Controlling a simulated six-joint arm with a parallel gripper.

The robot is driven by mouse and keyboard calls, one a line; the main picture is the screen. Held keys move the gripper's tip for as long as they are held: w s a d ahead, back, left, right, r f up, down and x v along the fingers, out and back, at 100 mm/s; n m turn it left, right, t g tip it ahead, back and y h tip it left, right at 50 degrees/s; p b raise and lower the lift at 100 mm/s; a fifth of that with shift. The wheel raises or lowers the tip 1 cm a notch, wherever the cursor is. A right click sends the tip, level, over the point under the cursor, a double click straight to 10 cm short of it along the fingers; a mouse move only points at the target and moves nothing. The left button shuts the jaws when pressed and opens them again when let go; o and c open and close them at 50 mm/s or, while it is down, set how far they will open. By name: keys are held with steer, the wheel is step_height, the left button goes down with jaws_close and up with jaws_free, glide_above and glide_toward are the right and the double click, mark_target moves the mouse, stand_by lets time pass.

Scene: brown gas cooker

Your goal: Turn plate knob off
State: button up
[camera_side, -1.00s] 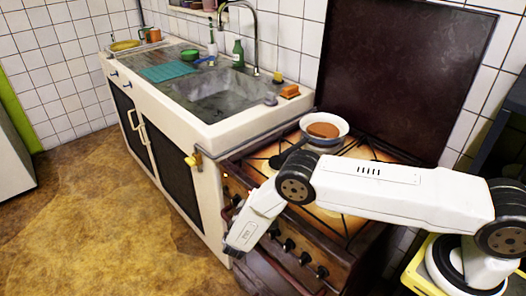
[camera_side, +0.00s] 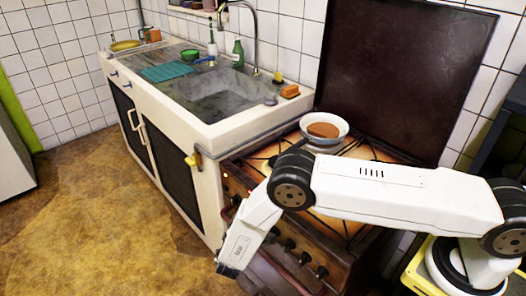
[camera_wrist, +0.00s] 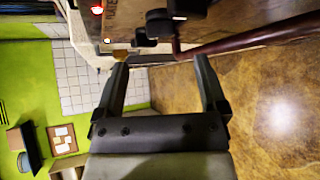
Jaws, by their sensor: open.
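The brown gas cooker (camera_side: 345,228) has a row of dark knobs (camera_side: 305,258) along its front panel. Part of the row is hidden behind my arm in the side view. In the wrist view, black knobs (camera_wrist: 160,22) show at the top centre, beyond my fingertips. In the side view my gripper (camera_side: 227,270) hangs low in front of the cooker, apart from the knobs.
A dark red rail (camera_wrist: 250,42) crosses the wrist view beside the knobs. A white pan (camera_side: 324,140) with brown contents stands on the cooktop. The sink cabinet (camera_side: 165,150) adjoins the cooker. The floor (camera_side: 100,220) in front is clear.

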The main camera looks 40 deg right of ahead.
steer(key=c, duration=0.7)
steer(key=shift+n, duration=0.3)
steer(key=c, duration=0.4)
steer(key=shift+n, duration=0.3)
jaws_close()
steer(key=s+n, duration=0.1)
steer(key=n, duration=1)
steer(key=s+a+n, duration=0.1)
steer(key=n, duration=1.1)
steer(key=s+a+n, duration=0.1)
steer(key=n, duration=1)
steer(key=shift+s+a+r+n, duration=0.2)
steer(key=shift+s+r+n, duration=0.05)
steer(key=shift+r+n, duration=0.15)
